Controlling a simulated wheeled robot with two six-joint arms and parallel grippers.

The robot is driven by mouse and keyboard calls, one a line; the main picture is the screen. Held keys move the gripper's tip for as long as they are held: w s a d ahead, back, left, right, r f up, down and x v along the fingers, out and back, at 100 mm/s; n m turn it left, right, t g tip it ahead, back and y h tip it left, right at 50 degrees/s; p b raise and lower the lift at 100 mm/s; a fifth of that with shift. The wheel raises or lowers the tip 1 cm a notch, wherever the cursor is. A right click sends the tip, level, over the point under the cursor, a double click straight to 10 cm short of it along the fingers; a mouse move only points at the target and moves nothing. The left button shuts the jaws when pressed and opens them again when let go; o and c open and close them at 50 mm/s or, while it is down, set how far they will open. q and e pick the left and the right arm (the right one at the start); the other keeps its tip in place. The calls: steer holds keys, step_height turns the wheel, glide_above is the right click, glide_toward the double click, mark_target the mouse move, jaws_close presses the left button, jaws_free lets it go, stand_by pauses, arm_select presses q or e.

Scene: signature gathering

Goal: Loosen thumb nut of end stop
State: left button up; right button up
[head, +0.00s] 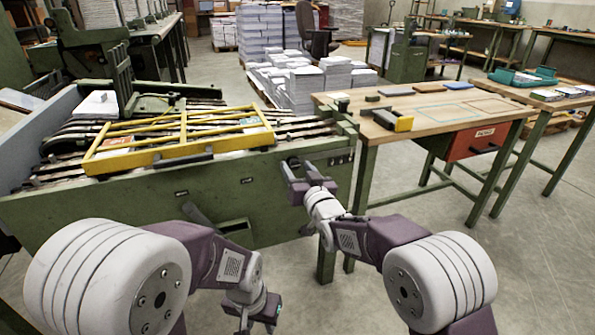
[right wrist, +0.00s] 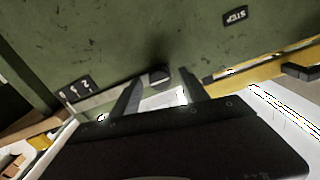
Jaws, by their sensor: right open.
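A green feeder machine (head: 150,205) fills the left side of the head view. A small dark knob, which looks like the thumb nut (right wrist: 160,75), shows in the right wrist view against the green panel. My right gripper (head: 302,178) is in front of the machine's right end. Its fingers are open, one on each side of the knob in the right wrist view. I cannot tell whether they touch it. My left gripper (head: 262,312) hangs low at the bottom of the head view, away from the machine; its jaw opening is unclear. The end stop itself is hard to make out.
A yellow guard frame (head: 190,140) lies over the machine's top. A wooden bench (head: 450,105) with a yellow-black tool (head: 392,120) and a red drawer (head: 475,141) stands right. Paper stacks (head: 305,85) stand behind. The floor at lower right is clear.

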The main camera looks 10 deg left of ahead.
steer(key=shift+c, duration=0.3)
jaws_close()
steer(key=shift+n, duration=0.4)
steer(key=n, duration=0.8)
steer(key=shift+n+p, duration=0.3)
steer(key=shift+p, duration=0.1)
steer(key=n, duration=0.4)
steer(key=shift+n, duration=2.2)
steer(key=shift+f, duration=0.1)
